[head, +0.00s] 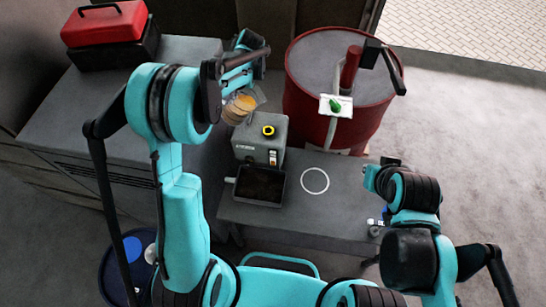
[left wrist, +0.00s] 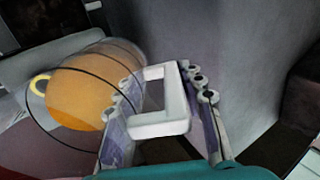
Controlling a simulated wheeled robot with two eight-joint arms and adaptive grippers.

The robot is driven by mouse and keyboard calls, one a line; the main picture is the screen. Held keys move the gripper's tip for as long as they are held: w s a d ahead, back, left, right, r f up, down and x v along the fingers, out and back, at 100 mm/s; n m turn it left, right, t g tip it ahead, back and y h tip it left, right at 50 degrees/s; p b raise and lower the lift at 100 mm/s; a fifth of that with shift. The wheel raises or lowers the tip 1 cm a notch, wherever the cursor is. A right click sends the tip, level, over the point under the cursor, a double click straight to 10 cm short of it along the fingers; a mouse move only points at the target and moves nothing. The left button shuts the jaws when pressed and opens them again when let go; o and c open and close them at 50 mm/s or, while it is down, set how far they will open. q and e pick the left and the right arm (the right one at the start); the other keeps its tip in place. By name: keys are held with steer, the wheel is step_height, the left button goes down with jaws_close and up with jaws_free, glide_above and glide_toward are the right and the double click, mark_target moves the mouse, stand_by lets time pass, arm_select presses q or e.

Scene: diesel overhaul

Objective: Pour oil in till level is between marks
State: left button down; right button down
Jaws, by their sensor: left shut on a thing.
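A clear jug (head: 240,106) with amber oil in it is above and left of the grey housing (head: 258,140) in the head view. My left gripper (left wrist: 165,125) is shut on the jug's white handle (left wrist: 165,78). The oil (left wrist: 80,98) shows through the jug wall in the left wrist view. The housing has a yellow-ringed filler opening (head: 268,131) on top. A small light gauge strip (head: 273,158) is on its front; its level is too small to read. My right arm is over the bench's right end; its fingers cannot be made out clearly.
A dark shallow tray (head: 284,187) sits in front of the housing. A white ring (head: 315,180) marks clear bench (head: 300,214). A red drum (head: 301,109) with a pump stands behind. A red toolbox (head: 105,25) is at the back left. A blue round bin (head: 113,262) stands lower left.

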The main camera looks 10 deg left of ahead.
arm_select(q)
steer(key=shift+d+y+b, duration=0.15)
steer(key=shift+y+b, duration=0.3)
steer(key=shift+y, duration=0.05)
steer(key=shift+r, duration=0.25)
steer(key=shift+y+b, duration=0.6)
steer(key=shift+r, duration=0.15)
